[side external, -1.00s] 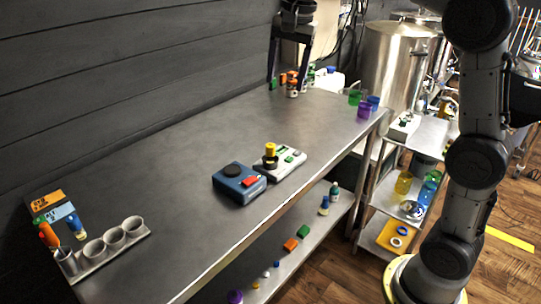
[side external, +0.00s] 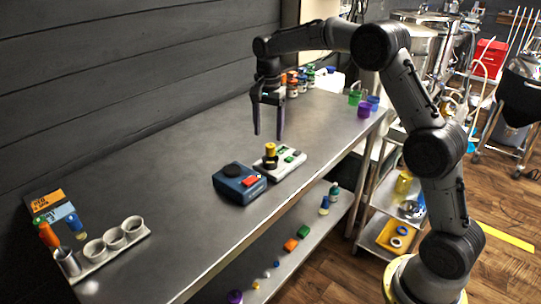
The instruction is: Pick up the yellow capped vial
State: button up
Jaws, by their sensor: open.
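The yellow capped vial (side external: 270,150) stands upright on a pale grey device (side external: 290,160) near the front edge of the steel table (side external: 180,180). A dark ring or base shows around its lower part. My gripper (side external: 268,136) is open and empty. Its two dark fingers point down and appear just above and beside the vial in the picture; how far apart they are in depth I cannot tell.
A blue device (side external: 239,184) with a red button sits left of the vial. Several bottles (side external: 292,88) and coloured cups (side external: 364,105) stand at the far end. A holder with cups (side external: 105,244) is at the near left. The table's middle is clear.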

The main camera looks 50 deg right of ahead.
aim_at(271, 145)
jog(key=shift+s+d+f, duration=0.1)
jog(key=shift+s+f, duration=0.1)
jog(key=shift+f, duration=1.35)
jog(key=shift+s+f, duration=0.15)
jog(key=shift+f, duration=1.35)
grip_shut()
